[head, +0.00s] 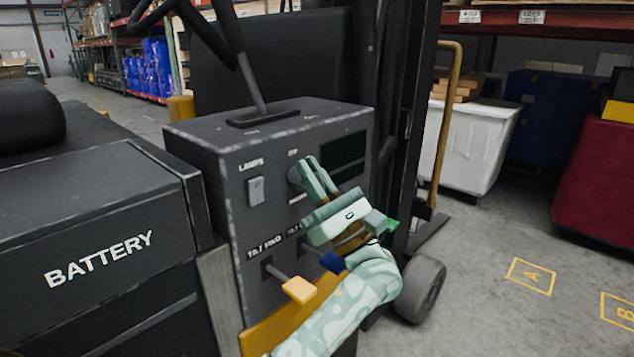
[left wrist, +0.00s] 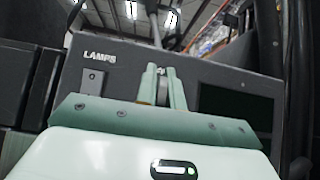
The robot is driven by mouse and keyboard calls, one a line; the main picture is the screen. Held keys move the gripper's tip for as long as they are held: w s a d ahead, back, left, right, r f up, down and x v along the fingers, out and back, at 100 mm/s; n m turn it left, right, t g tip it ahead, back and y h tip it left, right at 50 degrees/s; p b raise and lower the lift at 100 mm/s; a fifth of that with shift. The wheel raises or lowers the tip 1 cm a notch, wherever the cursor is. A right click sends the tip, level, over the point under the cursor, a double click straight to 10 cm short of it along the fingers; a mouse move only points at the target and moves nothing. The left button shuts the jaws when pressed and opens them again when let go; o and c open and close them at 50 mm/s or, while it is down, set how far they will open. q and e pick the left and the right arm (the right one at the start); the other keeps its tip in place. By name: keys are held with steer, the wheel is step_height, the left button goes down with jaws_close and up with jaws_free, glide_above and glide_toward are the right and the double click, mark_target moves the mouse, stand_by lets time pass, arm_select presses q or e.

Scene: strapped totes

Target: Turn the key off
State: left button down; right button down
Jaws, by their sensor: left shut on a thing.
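A dark grey control box (head: 210,170) stands on the forklift. My left gripper (head: 306,174) reaches its front panel from the lower right. Its pale green fingers are shut on the key (head: 294,173), a small grey piece on the panel right of the lamps switch. In the left wrist view, the fingers (left wrist: 162,82) stand close together against the panel, with a sliver of the key (left wrist: 161,73) between them. The fingers hide most of the key, so I cannot tell which way it is turned. My right gripper is not in view.
The lamps switch (head: 256,191) sits left of the key. A yellow-knobbed lever (head: 299,290) and a blue-knobbed lever (head: 331,262) stick out below, close to my left arm. A dark screen (head: 346,152) is at the right. The battery box (head: 95,250) stands at the left.

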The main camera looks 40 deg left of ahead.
arm_select(q)
steer(key=shift+f, duration=0.3)
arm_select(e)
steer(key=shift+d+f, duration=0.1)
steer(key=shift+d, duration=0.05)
arm_select(q)
steer(key=c, duration=1.7)
jaws_free()
steer(key=shift+o, duration=0.7)
steer(key=shift+a, duration=0.2)
steer(key=shift+r, duration=0.1)
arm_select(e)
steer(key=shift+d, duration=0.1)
arm_select(q)
steer(key=shift+d, duration=0.1)
steer(key=b+v, duration=0.1)
steer(key=v, duration=1.5)
steer(key=shift+b, duration=0.3)
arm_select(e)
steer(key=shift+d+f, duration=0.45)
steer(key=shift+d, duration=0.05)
arm_select(q)
steer(key=shift+d, duration=0.1)
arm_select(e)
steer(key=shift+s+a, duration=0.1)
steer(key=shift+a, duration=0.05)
